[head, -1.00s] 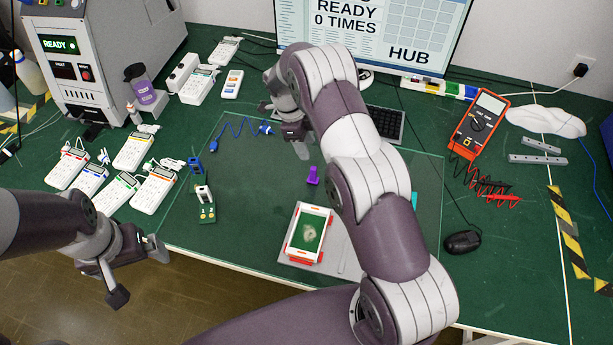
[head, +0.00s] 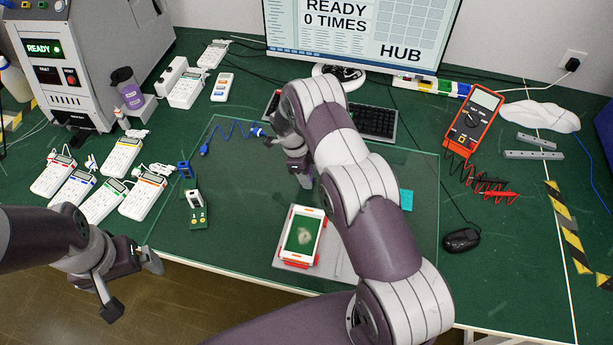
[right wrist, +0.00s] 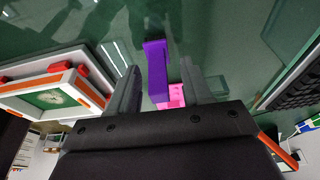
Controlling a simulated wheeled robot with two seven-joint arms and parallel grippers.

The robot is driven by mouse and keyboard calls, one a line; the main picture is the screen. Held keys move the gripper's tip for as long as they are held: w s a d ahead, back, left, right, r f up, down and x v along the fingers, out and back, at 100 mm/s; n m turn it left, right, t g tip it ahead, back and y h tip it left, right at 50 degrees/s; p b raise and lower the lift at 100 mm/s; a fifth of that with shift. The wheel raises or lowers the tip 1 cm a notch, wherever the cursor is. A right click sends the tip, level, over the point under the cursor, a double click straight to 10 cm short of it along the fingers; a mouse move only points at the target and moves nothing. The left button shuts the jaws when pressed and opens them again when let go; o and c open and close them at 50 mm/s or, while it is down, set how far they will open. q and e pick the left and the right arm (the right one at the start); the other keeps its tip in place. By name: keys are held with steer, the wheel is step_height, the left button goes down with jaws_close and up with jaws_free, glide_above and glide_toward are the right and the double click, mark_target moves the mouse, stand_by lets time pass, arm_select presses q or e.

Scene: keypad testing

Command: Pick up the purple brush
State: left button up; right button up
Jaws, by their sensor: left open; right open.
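The purple brush (right wrist: 155,72) shows in the right wrist view as a purple handle with a pink part (right wrist: 173,94). It lies between the two spread fingers of my right gripper (right wrist: 159,66), with no clear contact on either side. In the head view my right gripper (head: 304,172) is low over the glass mat, and the brush is hidden there behind the gripper and arm. My left gripper (head: 132,284) is open and empty off the table's front left edge.
A white-framed green board (head: 302,235) in a red-cornered holder sits in front of my right gripper. A keyboard (head: 372,121), multimeter (head: 474,120) and mouse (head: 461,240) are at right. The mat's middle-left (head: 245,200) is clear.

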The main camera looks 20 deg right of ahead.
jaws_close()
steer(key=shift+r, duration=0.1)
